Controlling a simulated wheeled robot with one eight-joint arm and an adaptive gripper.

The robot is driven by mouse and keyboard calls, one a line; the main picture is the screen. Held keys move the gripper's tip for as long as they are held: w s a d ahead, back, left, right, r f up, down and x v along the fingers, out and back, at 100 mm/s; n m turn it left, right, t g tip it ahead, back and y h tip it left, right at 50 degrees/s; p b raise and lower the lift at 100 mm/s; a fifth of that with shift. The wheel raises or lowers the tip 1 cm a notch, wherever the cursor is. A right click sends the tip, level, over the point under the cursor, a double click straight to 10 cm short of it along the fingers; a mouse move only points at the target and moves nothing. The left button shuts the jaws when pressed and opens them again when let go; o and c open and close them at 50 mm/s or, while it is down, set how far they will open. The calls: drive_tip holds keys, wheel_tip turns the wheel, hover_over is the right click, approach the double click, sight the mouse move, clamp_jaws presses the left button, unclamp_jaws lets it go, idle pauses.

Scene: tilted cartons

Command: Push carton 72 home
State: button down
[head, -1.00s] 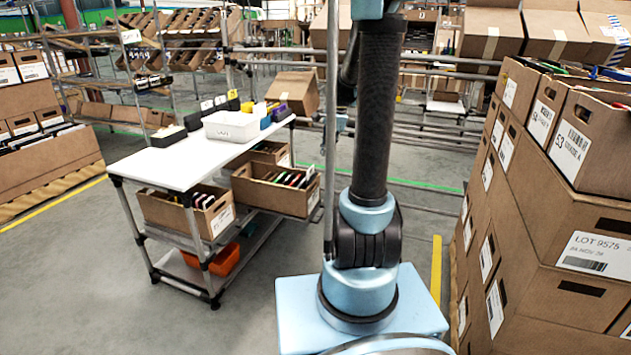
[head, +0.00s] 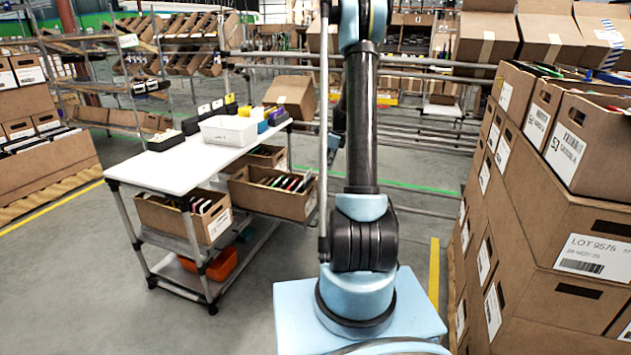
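I cannot pick out carton 72, as no label that I can read shows that number. Tilted open cartons (head: 190,68) sit on sloping racks at the back left, too small and blurred to read. More brown cartons (head: 547,38) lean in a row at the upper right, with no readable number on them. My blue and black arm rises through the middle of the head view and leaves at the top edge. My gripper is out of the picture, so its state and anything it touches are hidden.
A white-topped cart (head: 180,170) stands left of my arm, with a white bin (head: 228,130) on top and file cartons (head: 273,192) below. Stacked cartons (head: 580,215) rise close on the right. Grey floor (head: 80,290) is clear at the front left.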

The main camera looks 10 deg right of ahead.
drive_tip(key=w+a+f, duration=0.3)
drive_tip(key=a+f, duration=0.2)
drive_tip(key=f, duration=0.5)
drive_tip(key=shift+w+a+f, duration=0.15)
drive_tip(key=shift+a+f, duration=0.1)
drive_tip(key=shift+a, duration=0.1)
drive_tip(key=shift+w, duration=0.1)
